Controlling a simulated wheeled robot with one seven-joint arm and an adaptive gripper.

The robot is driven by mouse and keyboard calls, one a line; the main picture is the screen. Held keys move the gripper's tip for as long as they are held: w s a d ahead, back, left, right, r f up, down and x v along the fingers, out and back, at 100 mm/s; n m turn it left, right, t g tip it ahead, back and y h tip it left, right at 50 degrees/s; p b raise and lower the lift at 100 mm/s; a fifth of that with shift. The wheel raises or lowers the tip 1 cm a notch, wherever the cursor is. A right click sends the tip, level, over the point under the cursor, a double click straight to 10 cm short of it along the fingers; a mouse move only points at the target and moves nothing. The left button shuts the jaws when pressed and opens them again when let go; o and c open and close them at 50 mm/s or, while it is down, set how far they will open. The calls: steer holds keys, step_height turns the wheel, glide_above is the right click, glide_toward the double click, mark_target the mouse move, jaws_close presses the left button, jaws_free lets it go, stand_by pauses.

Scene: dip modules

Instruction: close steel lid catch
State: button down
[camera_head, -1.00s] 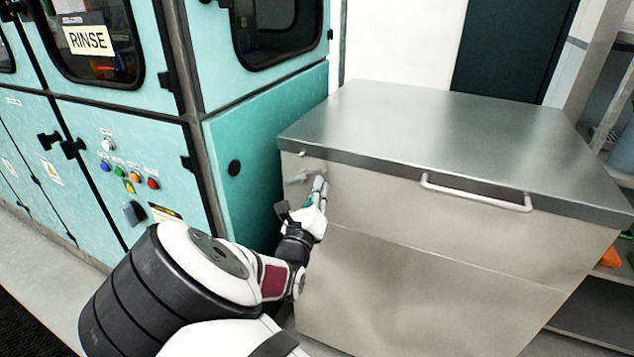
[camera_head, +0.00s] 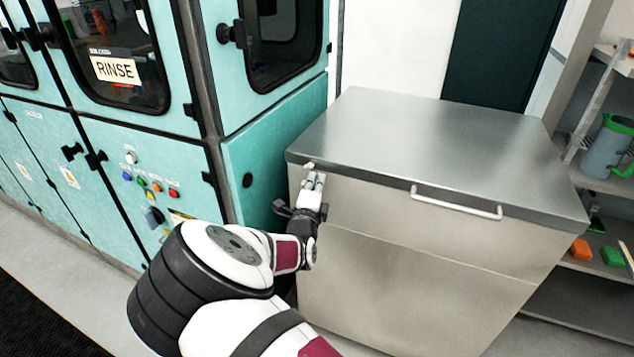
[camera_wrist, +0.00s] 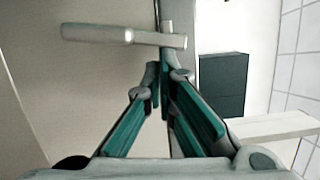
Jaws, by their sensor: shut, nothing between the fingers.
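The steel bin (camera_head: 400,250) has a flat lid (camera_head: 430,130) lying down on it. Its catch (camera_wrist: 95,34) is a pale metal lever with a thicker grip end, and in the wrist view it lies across the bin front to the lid edge. In the head view only a small pale bit of the catch (camera_head: 309,166) shows at the lid's left front rim; my fingers hide the rest. My gripper (camera_head: 314,180) is shut and empty, with its tips close to the rim. In the wrist view the fingertips (camera_wrist: 163,75) are just short of the lever; contact cannot be told.
A bar handle (camera_head: 456,203) sticks out from the lid's front. The teal rinse cabinet (camera_head: 270,150) stands close on the left. Shelves with a grey-green jug (camera_head: 608,148) are at the right. Open floor is limited to the front left.

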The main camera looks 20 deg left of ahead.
steer(key=shift+a+r+p, duration=0.3)
steer(key=shift+a, duration=0.05)
stand_by(0.7)
